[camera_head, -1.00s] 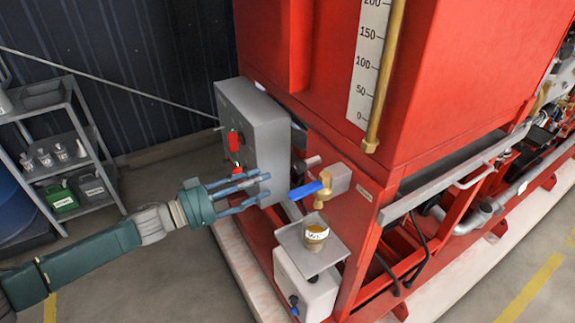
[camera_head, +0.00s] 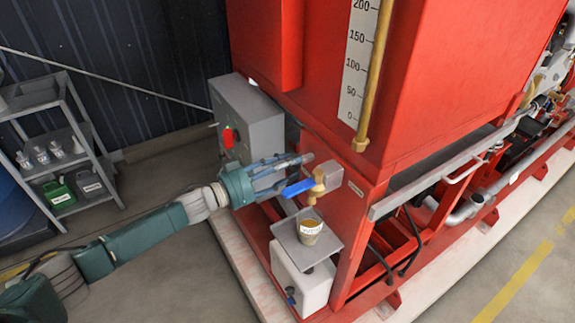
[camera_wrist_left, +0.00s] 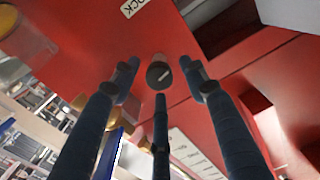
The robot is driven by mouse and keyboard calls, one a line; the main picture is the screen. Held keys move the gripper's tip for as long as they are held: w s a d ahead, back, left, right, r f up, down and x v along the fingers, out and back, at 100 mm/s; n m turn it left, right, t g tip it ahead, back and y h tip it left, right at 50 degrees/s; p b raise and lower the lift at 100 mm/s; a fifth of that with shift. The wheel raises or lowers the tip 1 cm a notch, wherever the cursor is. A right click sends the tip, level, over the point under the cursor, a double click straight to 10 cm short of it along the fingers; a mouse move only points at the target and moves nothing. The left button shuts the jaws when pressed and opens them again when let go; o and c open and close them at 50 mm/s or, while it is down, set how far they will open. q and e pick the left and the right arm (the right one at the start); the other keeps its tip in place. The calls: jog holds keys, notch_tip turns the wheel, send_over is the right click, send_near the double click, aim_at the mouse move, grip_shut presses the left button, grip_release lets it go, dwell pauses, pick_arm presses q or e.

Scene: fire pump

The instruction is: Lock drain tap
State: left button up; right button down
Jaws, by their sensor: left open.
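The brass drain tap (camera_head: 317,186) with its blue lever (camera_head: 297,189) is on the red frame in the head view. The lever points left. My left gripper (camera_head: 292,170) is open just left of the tap, its fingers pointing right. In the left wrist view a round dark knob (camera_wrist_left: 159,74) on the red wall lies between its three spread fingers; contact cannot be told. A partly visible label ending in "OCK" (camera_wrist_left: 135,6) is beside the knob. The blue lever (camera_wrist_left: 108,153) shows between the left and middle fingers. My right gripper is not in view.
A labelled cup (camera_head: 309,226) stands on a grey plate (camera_head: 286,234) under the tap. A grey control box (camera_head: 258,128) is behind my left gripper. A grey shelf (camera_head: 50,112) stands at the left. Open floor (camera_head: 180,270) lies in front.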

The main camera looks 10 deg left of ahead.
pick_arm(q)
grip_shut()
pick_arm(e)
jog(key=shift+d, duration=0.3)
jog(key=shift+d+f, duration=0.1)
pick_arm(q)
jog(key=shift+m, duration=0.4)
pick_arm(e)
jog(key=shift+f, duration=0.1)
pick_arm(q)
jog(key=m+b, duration=0.5)
jog(key=m, duration=0.4)
jog(key=m+b, duration=0.4)
jog(key=m, duration=0.6)
jog(key=shift+s+d+f+b, duration=0.1)
jog(key=shift+d+f+b, duration=0.05)
jog(key=shift+b, duration=0.25)
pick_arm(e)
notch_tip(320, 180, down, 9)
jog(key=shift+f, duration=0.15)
pick_arm(q)
jog(key=shift+f, duration=0.1)
